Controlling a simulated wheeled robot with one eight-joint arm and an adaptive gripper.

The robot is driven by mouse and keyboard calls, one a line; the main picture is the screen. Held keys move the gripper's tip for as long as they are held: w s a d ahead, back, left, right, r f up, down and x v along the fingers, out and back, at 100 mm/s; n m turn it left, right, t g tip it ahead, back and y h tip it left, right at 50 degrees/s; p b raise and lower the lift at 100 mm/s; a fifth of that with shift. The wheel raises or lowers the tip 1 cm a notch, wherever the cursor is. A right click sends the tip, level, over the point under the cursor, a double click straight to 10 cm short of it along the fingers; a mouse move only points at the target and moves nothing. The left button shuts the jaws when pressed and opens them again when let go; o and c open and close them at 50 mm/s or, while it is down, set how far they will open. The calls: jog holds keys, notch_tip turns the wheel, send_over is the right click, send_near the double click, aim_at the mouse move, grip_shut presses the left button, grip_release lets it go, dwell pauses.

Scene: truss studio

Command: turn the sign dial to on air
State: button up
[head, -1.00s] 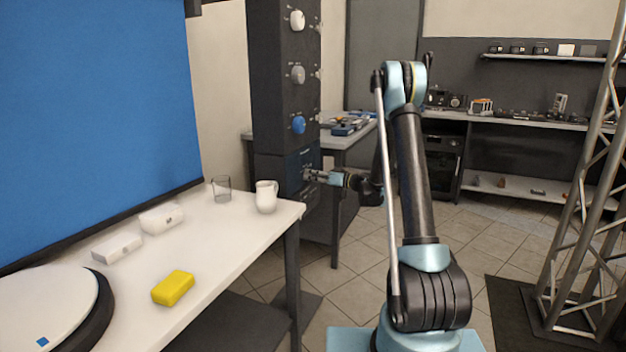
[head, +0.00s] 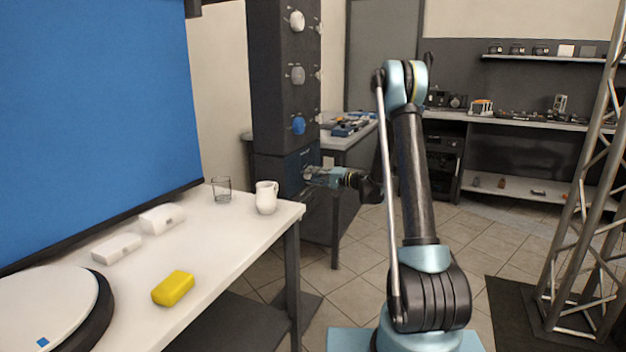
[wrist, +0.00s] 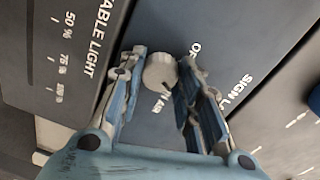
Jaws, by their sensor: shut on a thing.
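The sign dial (wrist: 160,72) is a small pale round knob on a dark blue panel, seen in the wrist view. My gripper (wrist: 161,66) is shut on the dial, one finger on each side. Where the dial's pointer stands is not clear. In the head view my gripper (head: 308,176) reaches left to the blue panel (head: 302,157) low on the dark column, and hides the dial there.
The dark column (head: 266,95) carries a white knob (head: 297,20), a grey knob (head: 298,75) and a blue knob (head: 298,125) higher up. A white table (head: 225,240) with a mug (head: 266,198), a glass (head: 221,190) and a yellow block (head: 173,288) stands at left. A truss (head: 580,200) stands at right.

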jog(key=shift+o, duration=0.2)
jog(key=m, duration=0.5)
jog(key=shift+w, duration=0.1)
jog(key=shift+m, duration=0.4)
jog(key=o, duration=1)
jog(key=shift+o, duration=0.2)
jog(key=shift+g, duration=0.3)
jog(key=v, duration=1.2)
jog(key=shift+f, duration=0.15)
